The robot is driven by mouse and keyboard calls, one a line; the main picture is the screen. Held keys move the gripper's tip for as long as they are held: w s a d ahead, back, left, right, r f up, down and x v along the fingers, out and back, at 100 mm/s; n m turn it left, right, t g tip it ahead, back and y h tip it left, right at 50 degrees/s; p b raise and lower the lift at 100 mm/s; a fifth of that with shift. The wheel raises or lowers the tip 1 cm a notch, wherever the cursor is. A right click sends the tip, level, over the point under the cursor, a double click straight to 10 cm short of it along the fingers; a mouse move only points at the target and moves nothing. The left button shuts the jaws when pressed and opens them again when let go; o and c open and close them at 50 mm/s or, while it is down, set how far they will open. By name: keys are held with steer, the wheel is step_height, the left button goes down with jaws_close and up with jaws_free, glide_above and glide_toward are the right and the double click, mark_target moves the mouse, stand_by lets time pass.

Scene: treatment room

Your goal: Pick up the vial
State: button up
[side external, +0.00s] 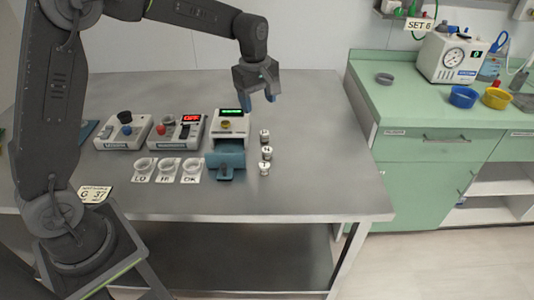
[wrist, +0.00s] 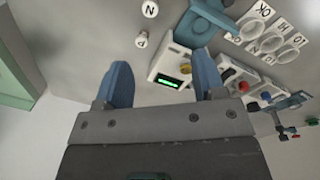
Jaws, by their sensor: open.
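Several small white-topped vials stand in a row on the steel table: a back vial (side external: 264,135), a middle vial (side external: 266,152) and a front vial (side external: 264,168), with letters on their tops. The wrist view shows the back one, marked P (wrist: 141,40), and one marked N (wrist: 149,9); the front one is not visible there. My gripper (side external: 258,100) is open and empty above the table, behind the row. Its blue fingers (wrist: 161,62) point down, and the vials lie beyond the fingertips in the wrist view.
Left of the vials stands a white device with a green display (side external: 230,122) and a blue drawer (side external: 226,160). Two more control boxes (side external: 180,132) and labelled white cups (side external: 168,168) stand further left. The table is clear right of the vials. A green counter (side external: 420,105) stands beyond.

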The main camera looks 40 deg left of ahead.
mark_target(267, 149)
steer(key=w+f+n, duration=0.1)
steer(key=f, duration=0.5)
steer(key=w+f+n, duration=0.1)
steer(key=f, duration=0.6)
steer(key=w+a+f+n+g, duration=0.1)
steer(key=w+f, duration=0.1)
steer(key=f, duration=0.4)
steer(key=shift+w+f, duration=0.1)
steer(key=shift+f, duration=0.3)
steer(key=shift+c, duration=0.2)
steer(key=c, duration=1)
steer(key=shift+o, duration=0.2)
steer(key=shift+r, duration=0.15)
